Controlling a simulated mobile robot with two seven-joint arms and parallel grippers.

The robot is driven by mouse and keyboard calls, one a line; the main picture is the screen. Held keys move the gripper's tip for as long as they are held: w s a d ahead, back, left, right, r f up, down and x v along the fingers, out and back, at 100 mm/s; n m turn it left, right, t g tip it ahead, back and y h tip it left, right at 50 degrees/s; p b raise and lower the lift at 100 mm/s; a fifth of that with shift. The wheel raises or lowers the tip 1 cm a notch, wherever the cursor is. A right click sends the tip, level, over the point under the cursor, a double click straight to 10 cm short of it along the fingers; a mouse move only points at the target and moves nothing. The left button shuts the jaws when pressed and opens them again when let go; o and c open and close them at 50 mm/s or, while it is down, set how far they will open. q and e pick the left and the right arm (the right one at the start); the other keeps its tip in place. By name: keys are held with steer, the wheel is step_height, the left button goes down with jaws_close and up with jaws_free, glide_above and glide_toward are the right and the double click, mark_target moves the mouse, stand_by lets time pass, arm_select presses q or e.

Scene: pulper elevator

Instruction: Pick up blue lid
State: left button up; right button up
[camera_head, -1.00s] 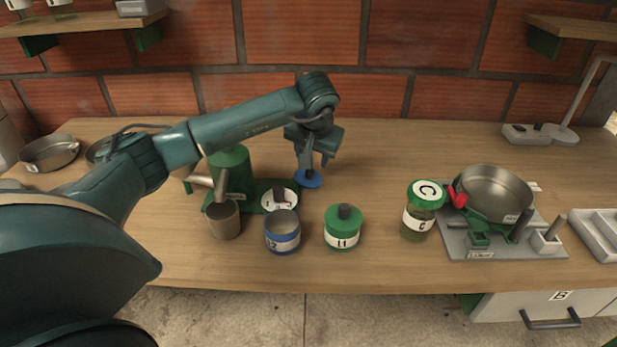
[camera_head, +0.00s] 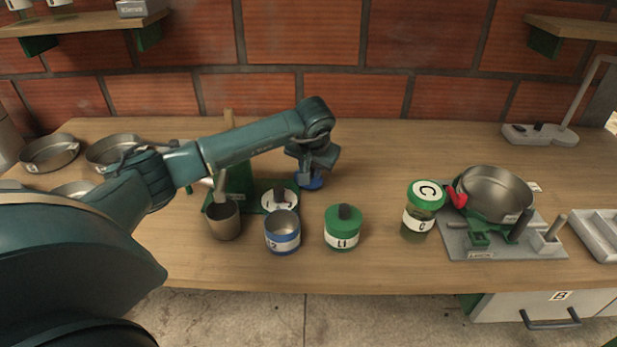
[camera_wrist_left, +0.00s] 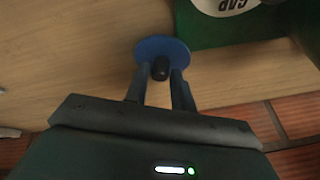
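The blue lid (camera_head: 311,181) is a round disc with a black knob. It lies on the table behind the open blue-banded jar (camera_head: 283,237), partly hidden by my left gripper in the head view. In the left wrist view the lid (camera_wrist_left: 158,45) shows its black knob between the two fingertips of my left gripper (camera_wrist_left: 160,72). The fingers are spread, one on each side of the knob, with narrow gaps to it. Whether they touch it is hard to tell. My right gripper is in neither view.
A green machine (camera_head: 237,180) with a metal cup (camera_head: 223,220) stands left of the lid. A green-lidded jar (camera_head: 343,234), a jar marked C (camera_head: 421,214) and a pan (camera_head: 494,192) on a scale stand to the right. The table behind and right of the lid is clear.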

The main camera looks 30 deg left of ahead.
arm_select(q)
jaws_close()
